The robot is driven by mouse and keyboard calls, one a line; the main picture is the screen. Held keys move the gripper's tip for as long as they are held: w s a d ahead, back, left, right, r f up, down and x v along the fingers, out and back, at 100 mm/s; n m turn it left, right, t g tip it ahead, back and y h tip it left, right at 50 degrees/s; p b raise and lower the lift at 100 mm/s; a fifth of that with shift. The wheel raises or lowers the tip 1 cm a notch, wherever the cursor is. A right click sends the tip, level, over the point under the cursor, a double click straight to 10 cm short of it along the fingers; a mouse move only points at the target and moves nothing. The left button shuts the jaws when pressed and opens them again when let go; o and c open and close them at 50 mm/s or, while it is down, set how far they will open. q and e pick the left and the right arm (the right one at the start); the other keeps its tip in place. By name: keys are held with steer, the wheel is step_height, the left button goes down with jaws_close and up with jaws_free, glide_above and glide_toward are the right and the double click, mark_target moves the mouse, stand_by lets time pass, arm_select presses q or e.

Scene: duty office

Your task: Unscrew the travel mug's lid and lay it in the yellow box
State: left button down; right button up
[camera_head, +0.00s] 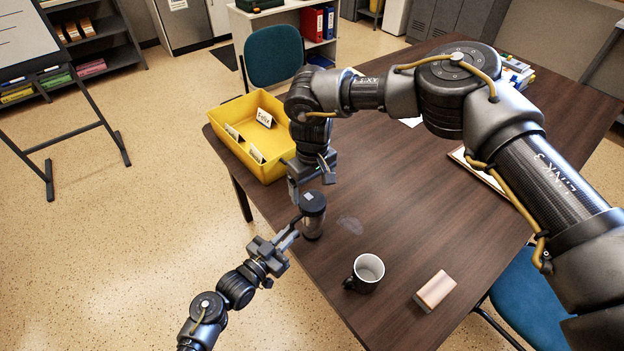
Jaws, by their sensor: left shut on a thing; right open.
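The travel mug (313,229) stands upright near the table's left edge. Its dark lid (312,202) sits on top. My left gripper (296,226) reaches in from the lower left and is shut on the mug's side. My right gripper (311,190) is open and points down, close above and beside the lid. Whether its fingers touch the lid cannot be told. The yellow box (224,148) stands open at the table's far left corner, behind the mug, with a few white labelled cards in it.
A dark mug with a white inside (366,273) and a beige block (434,291) are on the table (400,200) in front right of the travel mug. A clipboard (478,168) lies partly behind my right arm. The table between box and mug is largely clear.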

mark_target(312, 200)
step_height(312, 200, down, 6)
steer(key=shift+r, duration=0.15)
stand_by(0.3)
